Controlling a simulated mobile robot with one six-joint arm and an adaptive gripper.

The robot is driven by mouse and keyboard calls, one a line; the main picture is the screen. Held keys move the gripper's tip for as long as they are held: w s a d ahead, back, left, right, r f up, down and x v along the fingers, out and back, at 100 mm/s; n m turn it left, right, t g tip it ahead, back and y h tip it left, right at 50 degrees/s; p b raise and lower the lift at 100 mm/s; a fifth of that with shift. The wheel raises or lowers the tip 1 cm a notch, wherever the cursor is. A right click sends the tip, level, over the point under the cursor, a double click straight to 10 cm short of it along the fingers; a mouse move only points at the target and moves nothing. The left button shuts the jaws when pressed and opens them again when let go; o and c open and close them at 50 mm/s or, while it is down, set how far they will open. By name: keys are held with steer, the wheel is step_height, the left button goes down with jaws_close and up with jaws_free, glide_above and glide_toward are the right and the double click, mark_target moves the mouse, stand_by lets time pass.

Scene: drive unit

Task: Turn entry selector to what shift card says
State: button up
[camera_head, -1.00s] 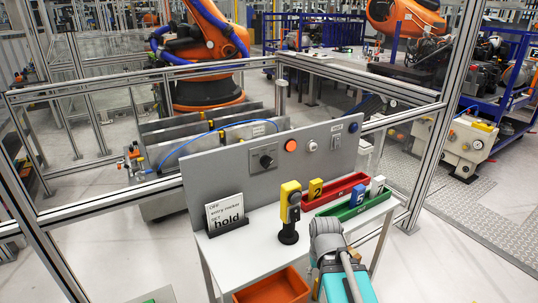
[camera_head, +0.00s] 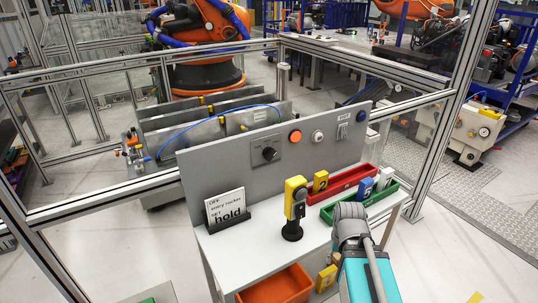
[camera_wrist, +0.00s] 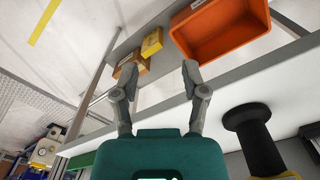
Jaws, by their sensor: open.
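The shift card (camera_head: 226,208) leans in a black holder at the left of the bench. Its small upper print seems to read "OFF", "entry rocker", "SET", with "hold" large and bold below. A black rotary selector (camera_head: 269,153) is on the grey upright panel (camera_head: 215,170). I cannot read its label or its pointer position. A rocker-like switch (camera_head: 342,131) with a small label above it is near the panel's right end. My gripper (camera_wrist: 158,78) is open and empty in the wrist view, apart from the panel controls. In the head view my arm hides its fingers.
An orange button (camera_head: 295,137) and a pale button (camera_head: 317,136) sit between selector and switch. A yellow-and-black pendant (camera_head: 295,205) stands on the bench. Red (camera_head: 362,173) and green (camera_head: 327,215) trays with numbered blocks are at right. An orange bin (camera_head: 247,298) is below the front edge.

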steer(key=w+r+y+p, duration=0.1)
steer(key=w+r+p, duration=0.2)
steer(key=r+p, duration=0.6)
steer(key=w+r+p, duration=0.2)
steer(key=r+p, duration=0.7)
steer(key=n+g+y+p, duration=0.15)
steer(key=n+y, duration=0.35)
steer(key=y, duration=0.5)
glide_toward(272, 157)
step_height(272, 157, up, 3)
steer(key=w+d, duration=0.1)
steer(key=d, duration=0.2)
steer(key=shift+a+t, duration=0.15)
steer(key=shift+t, duration=0.1)
steer(key=shift+f, duration=0.1)
steer(key=shift+b+x, duration=4)
steer(key=shift+x, duration=2.85)
steer(key=shift+f, duration=0.1)
